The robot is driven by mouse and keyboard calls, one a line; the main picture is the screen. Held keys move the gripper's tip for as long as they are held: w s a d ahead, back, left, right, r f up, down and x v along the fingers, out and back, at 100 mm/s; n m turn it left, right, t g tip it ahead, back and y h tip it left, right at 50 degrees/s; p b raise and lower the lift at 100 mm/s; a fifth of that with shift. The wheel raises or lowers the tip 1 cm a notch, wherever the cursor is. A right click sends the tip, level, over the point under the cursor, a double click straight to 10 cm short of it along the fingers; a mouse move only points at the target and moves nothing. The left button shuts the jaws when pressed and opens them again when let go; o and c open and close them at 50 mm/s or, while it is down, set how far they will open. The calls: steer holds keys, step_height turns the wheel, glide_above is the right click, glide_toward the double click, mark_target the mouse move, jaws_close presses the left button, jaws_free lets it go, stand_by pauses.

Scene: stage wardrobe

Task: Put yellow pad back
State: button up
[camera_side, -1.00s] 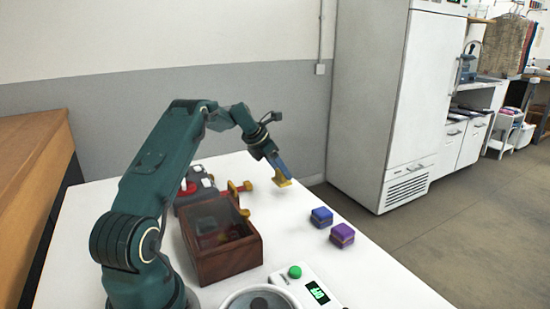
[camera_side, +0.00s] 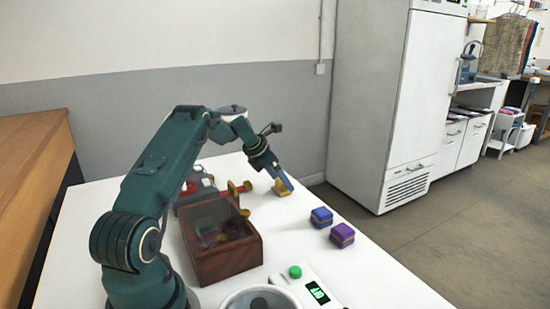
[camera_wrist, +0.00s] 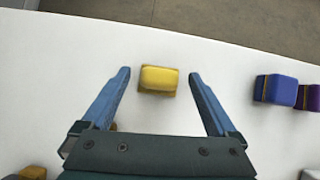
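The yellow pad (camera_side: 282,187) lies on the white table near its far edge. In the wrist view the yellow pad (camera_wrist: 158,80) lies between the two fingertips, with a clear gap on each side. My gripper (camera_wrist: 158,73) is open and touches nothing that I can see. In the side view my gripper (camera_side: 284,182) is low at the pad, one blue finger in front of it. The exact height of the fingertips over the table is hard to tell.
A blue block (camera_side: 321,217) and a purple block (camera_side: 342,235) stand nearer the camera, roughly in line with the pad. A brown wooden box (camera_side: 229,261) and a red-and-yellow object (camera_side: 240,187) are to the left. A white scale (camera_side: 300,285) is in front.

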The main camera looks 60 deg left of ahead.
steer(key=v, duration=1.1)
steer(key=s+d+r+m+g, duration=0.15)
steer(key=d+r+m, duration=0.25)
steer(key=d+m, duration=0.6)
steer(key=s+d+r+m, duration=0.25)
steer(key=d+m, duration=0.55)
steer(key=d, duration=0.4)
steer(key=s+d+f+m, duration=0.2)
steer(key=s+d+m, duration=0.9)
steer(key=m, duration=0.8)
steer(key=shift+s, duration=1.2)
steer(key=shift+t, duration=0.25)
